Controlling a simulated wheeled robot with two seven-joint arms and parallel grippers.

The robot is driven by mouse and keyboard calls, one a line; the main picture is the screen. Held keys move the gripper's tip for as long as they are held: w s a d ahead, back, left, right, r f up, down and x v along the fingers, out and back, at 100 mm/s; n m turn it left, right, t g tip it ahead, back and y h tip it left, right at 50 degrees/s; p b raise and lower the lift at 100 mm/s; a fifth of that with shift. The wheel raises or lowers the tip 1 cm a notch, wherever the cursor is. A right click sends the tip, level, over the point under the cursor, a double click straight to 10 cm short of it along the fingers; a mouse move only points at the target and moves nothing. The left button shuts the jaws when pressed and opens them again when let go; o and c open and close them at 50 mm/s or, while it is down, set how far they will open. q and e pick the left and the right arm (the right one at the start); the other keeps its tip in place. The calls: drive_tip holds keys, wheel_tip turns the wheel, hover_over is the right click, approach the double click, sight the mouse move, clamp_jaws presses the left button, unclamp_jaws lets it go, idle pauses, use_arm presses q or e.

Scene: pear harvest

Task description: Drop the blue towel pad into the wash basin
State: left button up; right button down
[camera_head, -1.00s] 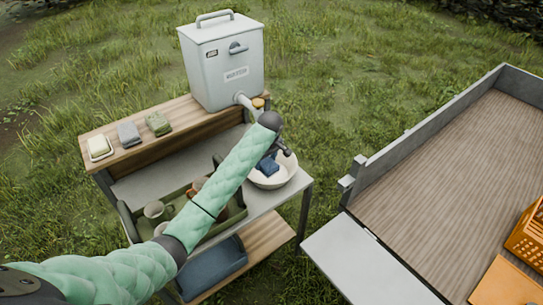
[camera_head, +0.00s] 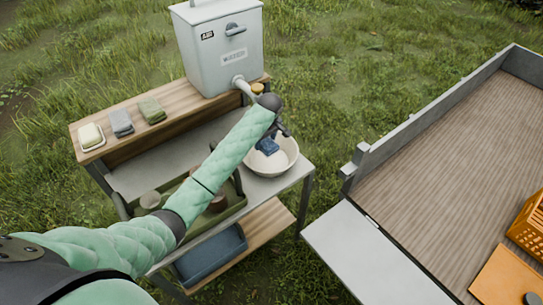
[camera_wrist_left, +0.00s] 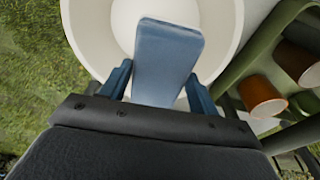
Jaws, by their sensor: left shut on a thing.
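The blue towel pad (camera_wrist_left: 166,58) is between the fingers of my left gripper (camera_wrist_left: 160,88), which is shut on it. In the head view the pad (camera_head: 267,146) appears over the wash basin (camera_head: 285,162). The basin is a round cream-white bowl on the right end of the metal bench. In the left wrist view the basin (camera_wrist_left: 228,40) lies behind and below the pad. The gripper (camera_head: 272,136) is partly hidden by my left arm in the head view. Whether the pad touches the basin's inside cannot be told. My right gripper is not in view.
A water tank (camera_head: 219,52) with a spout stands behind the basin. A green tray (camera_head: 236,205) with cups stands left of it. Folded cloths (camera_head: 121,123) and a soap dish (camera_head: 91,137) sit on the wooden shelf. A blue tub (camera_head: 212,258) is below.

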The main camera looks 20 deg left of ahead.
use_arm(q)
drive_tip(key=shift+f, duration=1.25)
drive_tip(key=o, duration=1)
